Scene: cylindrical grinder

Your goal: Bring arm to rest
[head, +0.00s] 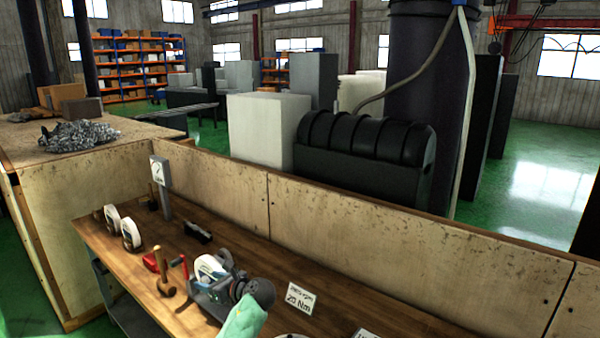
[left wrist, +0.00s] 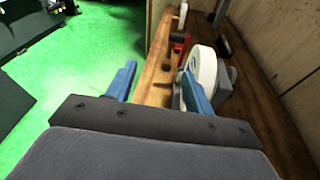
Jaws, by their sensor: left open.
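My left gripper (head: 212,286) is low over the wooden workbench, near its front edge. In the left wrist view its two blue fingers (left wrist: 158,74) are spread apart with nothing held between them. A white-faced wheel-like part (left wrist: 203,70) stands close beside the right finger; I cannot tell whether they touch. Part of this white part (head: 208,267) also shows behind the gripper in the head view. The bench's front edge (left wrist: 152,82) and green floor lie beyond the fingers. My right gripper is not in view.
The workbench (head: 255,262) has wooden panels behind it.

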